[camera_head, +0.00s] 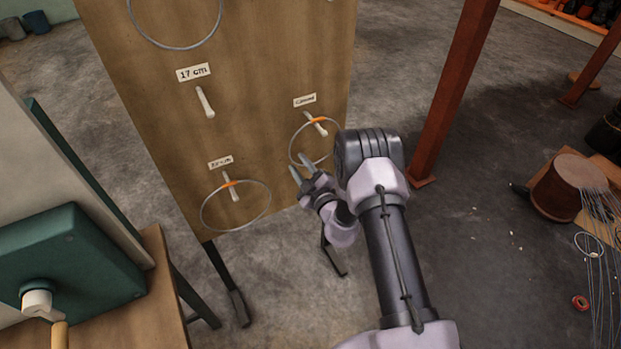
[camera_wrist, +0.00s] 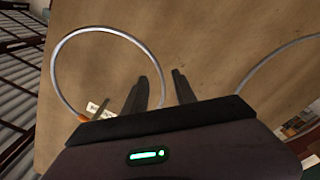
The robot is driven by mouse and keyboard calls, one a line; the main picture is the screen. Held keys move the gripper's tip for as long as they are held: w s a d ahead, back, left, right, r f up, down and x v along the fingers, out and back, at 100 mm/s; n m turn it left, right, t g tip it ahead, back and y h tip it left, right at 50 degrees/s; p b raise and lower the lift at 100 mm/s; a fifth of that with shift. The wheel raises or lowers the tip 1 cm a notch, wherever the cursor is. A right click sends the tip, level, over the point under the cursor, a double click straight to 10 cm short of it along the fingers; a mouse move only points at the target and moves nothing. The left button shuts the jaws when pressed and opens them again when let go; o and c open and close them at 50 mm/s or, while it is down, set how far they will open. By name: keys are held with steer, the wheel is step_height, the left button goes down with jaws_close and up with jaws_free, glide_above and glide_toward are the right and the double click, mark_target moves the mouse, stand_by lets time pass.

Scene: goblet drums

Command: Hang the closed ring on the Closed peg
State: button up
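The closed ring (camera_head: 290,149) is a thin grey wire hoop with an orange band at its top. It hangs at the white Closed peg (camera_head: 320,128), under the small "Closed" label (camera_head: 304,100) on the wooden board. The orange band lies across the peg. My gripper (camera_head: 301,166) is just in front of the ring's lower left part. In the wrist view the ring (camera_wrist: 53,70) shows at the left, and my gripper's fingers (camera_wrist: 161,88) are apart. The ring's right side runs between or behind the fingers; I cannot tell whether it touches them.
The wooden board (camera_head: 255,60) stands on dark legs. A larger ring (camera_head: 268,205) hangs on the lower left peg, and another (camera_head: 133,20) is at the top. The 17 cm peg (camera_head: 205,102) is bare. A red-brown post (camera_head: 455,90) stands right of my arm.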

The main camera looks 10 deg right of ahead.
steer(key=p+v, duration=0.3)
steer(key=v, duration=1.3)
steer(key=s+a+r+n+g+y, duration=0.1)
steer(key=a+r+n+g+y, duration=0.2)
steer(key=a+r+n+y, duration=0.45)
steer(key=s+a+r+n+g+y, duration=0.1)
steer(key=a+r+n+g+y, duration=0.2)
steer(key=r+n, duration=0.55)
steer(key=s+a+r+n+g, duration=0.8)
steer(key=s+r+n+g, duration=0.3)
steer(key=n, duration=0.4)
steer(key=s+d+n+g+h, duration=0.1)
steer(key=s+n+h, duration=0.2)
steer(key=s+n, duration=0.3)
steer(key=s+d+n+h, duration=0.2)
steer(key=s+n+h, duration=0.1)
steer(key=s+n, duration=0.3)
steer(key=d+r+n+t+h, duration=0.3)
steer(key=d+n+t+h, duration=0.3)
steer(key=d+n, duration=0.6)
steer(key=shift+s+r+t+h, duration=0.25)
steer(key=shift+r+t+h, duration=0.05)
steer(key=shift+h, duration=0.75)
steer(key=shift+a, duration=0.1)
